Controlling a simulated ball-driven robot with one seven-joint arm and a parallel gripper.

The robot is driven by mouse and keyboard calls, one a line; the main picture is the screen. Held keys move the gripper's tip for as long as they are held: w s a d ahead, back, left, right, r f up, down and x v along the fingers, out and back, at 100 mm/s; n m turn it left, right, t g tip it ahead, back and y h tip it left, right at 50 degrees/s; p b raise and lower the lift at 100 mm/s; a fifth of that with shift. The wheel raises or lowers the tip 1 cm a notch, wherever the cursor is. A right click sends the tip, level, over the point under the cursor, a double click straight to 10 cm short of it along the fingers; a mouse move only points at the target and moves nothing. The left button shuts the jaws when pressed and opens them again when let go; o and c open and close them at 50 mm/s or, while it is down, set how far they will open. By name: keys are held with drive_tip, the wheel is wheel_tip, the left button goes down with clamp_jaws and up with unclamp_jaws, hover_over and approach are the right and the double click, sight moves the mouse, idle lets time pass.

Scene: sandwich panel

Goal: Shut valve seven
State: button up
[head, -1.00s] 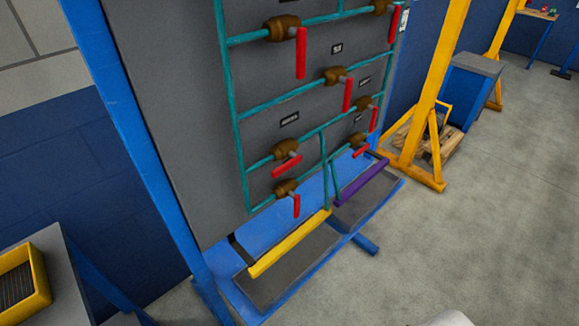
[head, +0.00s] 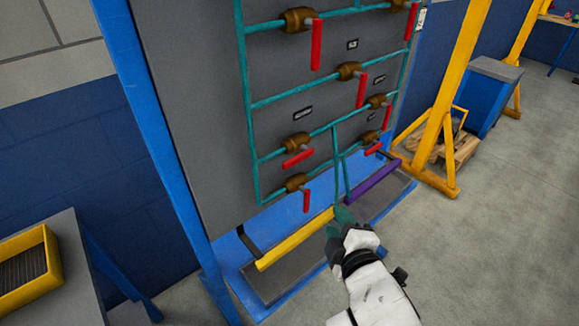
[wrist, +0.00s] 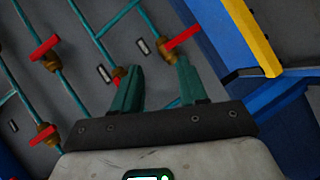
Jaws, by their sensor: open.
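Several brown valves with red handles sit on teal pipes on the grey panel (head: 190,110). The number tags are too small to read, so I cannot tell which is valve seven. Some handles hang down, like the bottom one (head: 306,200). The lower-left handle (head: 298,158) and the lower-right handle (head: 374,149) lie nearly across. My gripper (head: 343,214) is low in front of the panel, below these valves. In the wrist view its teal fingers (wrist: 157,82) are open and empty. A red handle (wrist: 183,37) shows just beyond the right fingertip; a valve is partly hidden behind the left finger.
A yellow bar (head: 295,240) and a purple bar (head: 374,182) run along the panel's foot, close to my gripper. A blue upright (head: 150,120) edges the panel. A grey table with a yellow tray (head: 52,262) stands left.

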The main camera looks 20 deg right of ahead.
sight(293, 164)
drive_tip(key=w+a+r+n+t+y, duration=0.25)
drive_tip(key=a+r+n+t, duration=0.2)
drive_tip(key=r, duration=0.35)
drive_tip(key=shift+n+g+h, duration=0.25)
drive_tip(key=shift+n+h, duration=0.1)
drive_tip(key=w, duration=1.1)
drive_tip(key=shift+f, duration=0.25)
clamp_jaws()
